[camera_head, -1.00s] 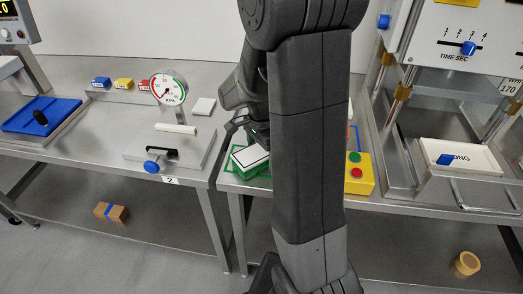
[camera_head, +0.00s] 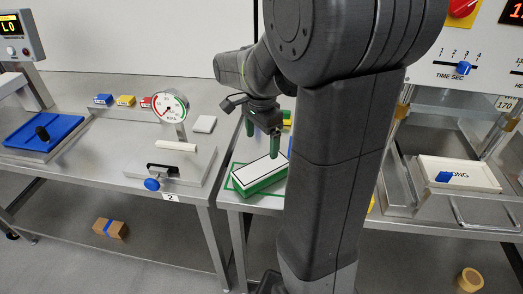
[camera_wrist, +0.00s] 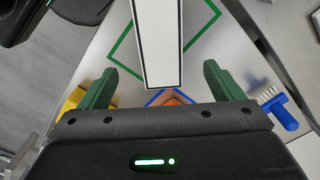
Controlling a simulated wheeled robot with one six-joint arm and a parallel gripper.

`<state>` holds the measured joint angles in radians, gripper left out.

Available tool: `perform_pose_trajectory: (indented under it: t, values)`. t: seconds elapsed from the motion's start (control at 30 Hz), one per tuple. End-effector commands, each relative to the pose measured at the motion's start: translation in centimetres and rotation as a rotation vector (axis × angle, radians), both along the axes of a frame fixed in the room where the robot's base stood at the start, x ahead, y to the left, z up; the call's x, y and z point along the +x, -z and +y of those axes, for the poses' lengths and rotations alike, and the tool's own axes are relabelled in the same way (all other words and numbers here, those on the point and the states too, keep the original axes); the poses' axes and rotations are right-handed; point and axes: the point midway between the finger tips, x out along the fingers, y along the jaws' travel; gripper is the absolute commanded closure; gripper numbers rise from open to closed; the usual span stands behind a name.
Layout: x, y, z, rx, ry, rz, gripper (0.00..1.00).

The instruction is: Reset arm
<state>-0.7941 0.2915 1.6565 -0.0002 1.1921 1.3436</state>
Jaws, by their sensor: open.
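My gripper (camera_head: 280,132) has green fingers and points down above the bench, just behind a box (camera_head: 262,172) with a white top and green sides. The box lies within a green outline on the bench, at an angle to it. In the wrist view my gripper (camera_wrist: 159,70) has its fingers spread wide. The white top of the box (camera_wrist: 158,35) shows between and beyond them, with no finger touching it. My arm hides part of the bench to the right of the box.
A press with a dial gauge (camera_head: 171,105) stands on the left bench, with a blue tray (camera_head: 42,133) farther left. A white tray (camera_head: 459,175) lies at the right. In the wrist view a blue brush (camera_wrist: 274,108) lies near the right finger.

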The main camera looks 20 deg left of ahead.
Motion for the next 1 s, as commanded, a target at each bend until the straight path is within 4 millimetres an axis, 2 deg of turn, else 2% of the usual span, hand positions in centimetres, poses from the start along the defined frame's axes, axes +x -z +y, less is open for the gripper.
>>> perform_pose_trajectory:
  t: [0.2,0.57,0.67,1.0]
  values:
    - [0.0,-0.9,0.0,-0.001,0.000,0.001,0.13]
    - [0.0,-0.2,0.0,-0.003,0.000,0.003,0.13]
    - [0.0,1.0,0.0,-0.003,0.000,0.003,0.13]
    - [-0.1,7.6,-0.1,-0.005,0.000,0.004,0.13]
